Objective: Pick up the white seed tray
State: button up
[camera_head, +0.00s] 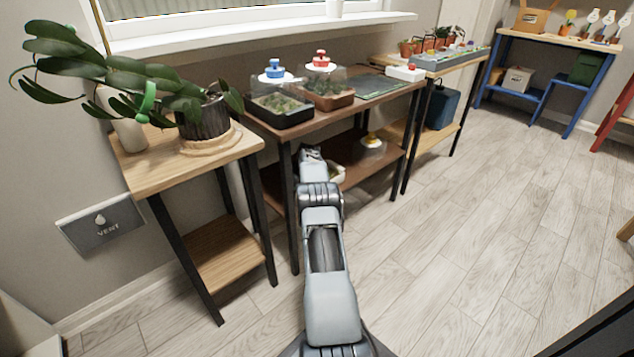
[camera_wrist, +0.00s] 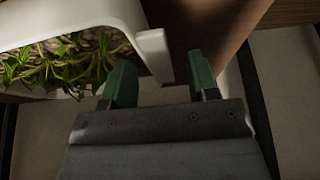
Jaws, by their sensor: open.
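The white seed tray (camera_wrist: 153,50) shows in the wrist view at the upper left, with green seedlings and pale soil inside. My gripper (camera_wrist: 162,76) has two green fingers set apart. The left finger is on the seedling side of the tray's white end wall and the right finger is outside it, so the wall shows between them. I cannot tell if either finger touches it. In the head view only a pale bit of the tray (camera_head: 338,173) shows on the lower shelf, beside my arm. My fingertips are hidden there.
The lower shelf (camera_head: 361,171) lies under a brown tabletop (camera_head: 345,111) with black legs close to my arm. A lidded item (camera_head: 372,143) stands further right on this shelf. A plant stand (camera_head: 190,155) is to the left. Wooden floor is clear at right.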

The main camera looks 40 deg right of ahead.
grip_shut()
jog(key=shift+r, duration=0.1)
jog(key=shift+r, duration=0.1)
dwell(0.4)
